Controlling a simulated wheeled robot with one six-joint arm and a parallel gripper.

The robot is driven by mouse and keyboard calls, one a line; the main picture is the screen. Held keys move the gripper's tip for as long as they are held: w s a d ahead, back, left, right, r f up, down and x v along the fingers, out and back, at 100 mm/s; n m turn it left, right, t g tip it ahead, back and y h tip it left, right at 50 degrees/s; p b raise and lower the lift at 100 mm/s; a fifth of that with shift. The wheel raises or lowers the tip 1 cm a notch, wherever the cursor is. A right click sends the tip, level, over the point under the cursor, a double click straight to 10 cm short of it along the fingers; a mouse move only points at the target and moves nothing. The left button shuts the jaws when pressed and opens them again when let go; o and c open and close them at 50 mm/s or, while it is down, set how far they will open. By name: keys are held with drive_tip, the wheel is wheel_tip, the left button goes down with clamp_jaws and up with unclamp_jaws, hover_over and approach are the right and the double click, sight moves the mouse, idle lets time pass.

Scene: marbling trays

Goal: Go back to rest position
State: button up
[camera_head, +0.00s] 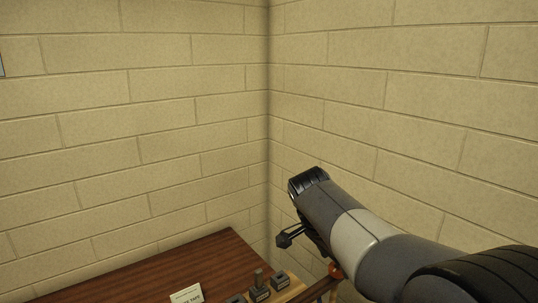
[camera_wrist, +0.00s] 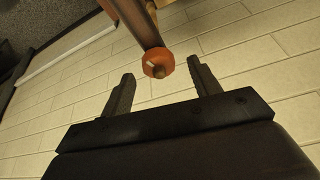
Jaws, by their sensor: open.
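My gripper (camera_wrist: 162,68) is open in the wrist view, with its two dark fingers apart. A brown bar with an orange round end (camera_wrist: 158,63) shows beyond and between the fingertips; the fingers do not appear closed on it. The orange piece also shows in the head view (camera_head: 334,270), beside and partly behind my arm. In the head view my arm reaches in from the lower right towards the corner of the room.
A brown wooden table (camera_head: 150,272) fills the bottom, close to the wall corner. On it stand a white card (camera_head: 186,294) and several small dark labelled blocks (camera_head: 259,294) near a light wooden piece. Pale block walls (camera_head: 130,120) rise behind and to the right.

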drive_tip(key=v, duration=0.9)
drive_tip(key=x, duration=1.1)
drive_tip(key=shift+s+r+n+t+p, duration=0.1)
drive_tip(key=shift+n+t+p, duration=0.15)
drive_tip(key=shift+n, duration=0.35)
drive_tip(key=shift+s+r+n+t+p, duration=0.1)
drive_tip(key=shift+n+t, duration=0.15)
drive_tip(key=shift+n, duration=0.35)
drive_tip(key=n+y, duration=0.1)
drive_tip(key=n, duration=0.1)
drive_tip(key=n+t+y+p, duration=0.1)
drive_tip(key=n, duration=0.2)
drive_tip(key=shift+d+n, duration=0.2)
drive_tip(key=shift+n, duration=0.1)
drive_tip(key=shift+d+f+n+y+p, duration=0.1)
drive_tip(key=shift+n+y, duration=0.35)
drive_tip(key=shift+n, duration=0.65)
drive_tip(key=shift+n+y+p, duration=0.1)
drive_tip(key=shift+n+y, duration=0.4)
drive_tip(key=shift+n, duration=0.6)
drive_tip(key=shift+d+n+y+p, duration=0.1)
drive_tip(key=shift+n+y, duration=0.35)
drive_tip(key=shift+n, duration=0.65)
drive_tip(key=v, duration=0.8)
drive_tip(key=shift+s+b, duration=0.2)
drive_tip(key=shift+b, duration=0.1)
